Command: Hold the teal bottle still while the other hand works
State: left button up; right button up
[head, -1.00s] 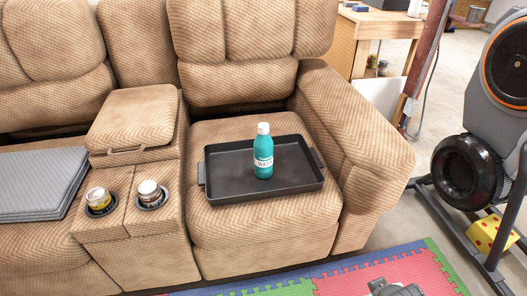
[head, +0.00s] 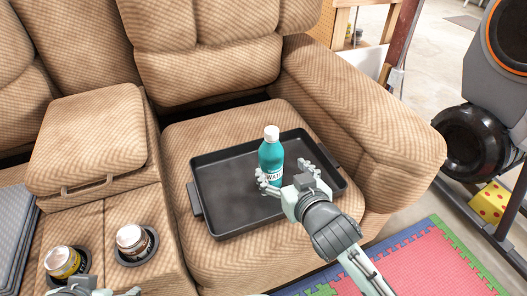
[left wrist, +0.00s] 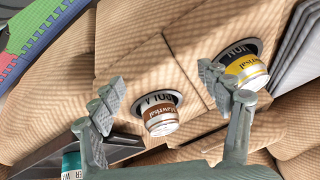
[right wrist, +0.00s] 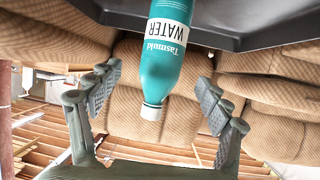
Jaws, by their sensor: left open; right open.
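The teal bottle (head: 271,158) with a white cap and white label stands upright in the black tray (head: 222,218) on the recliner seat. My right gripper (head: 285,176) is open at the near right side of the bottle. In the right wrist view the bottle (right wrist: 166,62) shows between the open fingers (right wrist: 157,95), with space on both sides. My left gripper (head: 95,293) only just shows at the bottom left of the head view. In the left wrist view it is open and empty (left wrist: 167,105), above the console; the bottle (left wrist: 71,165) shows at that view's lower left corner.
Two jars, one brown-labelled (head: 133,240) and one yellow-labelled (head: 63,262), sit in the console's cup holders. The padded armrest (head: 370,120) rises right of the tray. Grey folded sheets (head: 14,235) lie at the left. The tray's left half is clear.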

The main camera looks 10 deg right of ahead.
aim_at(271, 156)
pick_arm(q)
jog(key=w+d+t, duration=0.1)
jog(key=w+d+r+t, duration=0.1)
jog(key=w, duration=0.1)
jog(key=shift+d+r+h+b, duration=0.15)
jog(key=shift+d+h+b, duration=0.15)
jog(key=shift+h+b, duration=0.1)
pick_arm(e)
jog(key=x, duration=0.7)
jog(key=shift+w+a+r, duration=0.15)
jog(key=shift+w+r, duration=0.1)
jog(key=shift+w, duration=0.05)
jog(key=shift+c, duration=0.2)
jog(key=c, duration=1.5)
